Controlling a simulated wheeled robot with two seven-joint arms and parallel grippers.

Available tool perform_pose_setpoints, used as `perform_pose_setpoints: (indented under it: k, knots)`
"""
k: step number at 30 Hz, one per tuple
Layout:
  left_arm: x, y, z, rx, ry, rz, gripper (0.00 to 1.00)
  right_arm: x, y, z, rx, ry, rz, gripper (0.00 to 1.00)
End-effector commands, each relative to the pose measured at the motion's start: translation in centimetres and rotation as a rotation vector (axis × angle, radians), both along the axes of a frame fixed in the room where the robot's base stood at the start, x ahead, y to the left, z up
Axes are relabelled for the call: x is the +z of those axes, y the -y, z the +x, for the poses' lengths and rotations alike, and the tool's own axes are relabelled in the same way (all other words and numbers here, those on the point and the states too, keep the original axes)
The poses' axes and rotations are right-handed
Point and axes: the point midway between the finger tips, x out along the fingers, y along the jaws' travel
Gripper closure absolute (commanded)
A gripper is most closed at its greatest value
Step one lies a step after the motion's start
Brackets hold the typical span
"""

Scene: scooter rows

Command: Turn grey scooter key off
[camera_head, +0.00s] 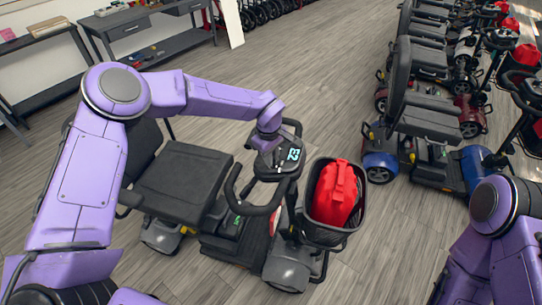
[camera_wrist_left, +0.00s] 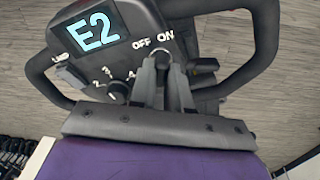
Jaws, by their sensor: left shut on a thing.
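The grey scooter (camera_head: 282,272) stands in front of me with its seat to the left. Its console (camera_head: 272,168) has a lit display reading E2, which also shows in the left wrist view (camera_wrist_left: 95,32). The ignition key (camera_wrist_left: 163,52) sits under the OFF and ON labels; only a bit of metal shows between the fingertips, so its exact angle is hard to tell. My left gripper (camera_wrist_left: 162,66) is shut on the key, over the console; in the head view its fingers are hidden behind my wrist. My right arm is at lower right, its gripper out of view.
A black basket (camera_head: 325,238) with a red bag (camera_head: 336,194) hangs on the scooter's front. A speed dial (camera_wrist_left: 118,92) is left of my fingers. A black handlebar loop (camera_wrist_left: 265,45) surrounds the console. A blue scooter (camera_head: 380,150) and others stand to the right.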

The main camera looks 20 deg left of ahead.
Motion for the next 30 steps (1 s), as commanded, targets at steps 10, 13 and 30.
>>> perform_pose_setpoints:
  k: [10, 13, 30]
  knots:
    - [-0.2, -0.1, 0.1, 0.202, -0.031, -0.001, 1.00, -0.7, 0.0, 0.0, 0.000, 0.000, 0.000, 0.57]
    - [-0.2, -0.1, 0.1, 0.292, -0.045, -0.001, 1.00, -1.0, 0.0, 0.0, 0.000, 0.000, 0.000, 0.57]
    - [-0.2, -0.1, 0.2, 0.799, -0.126, -0.003, 1.00, -2.8, 0.0, 0.0, 0.000, 0.000, 0.000, 0.57]
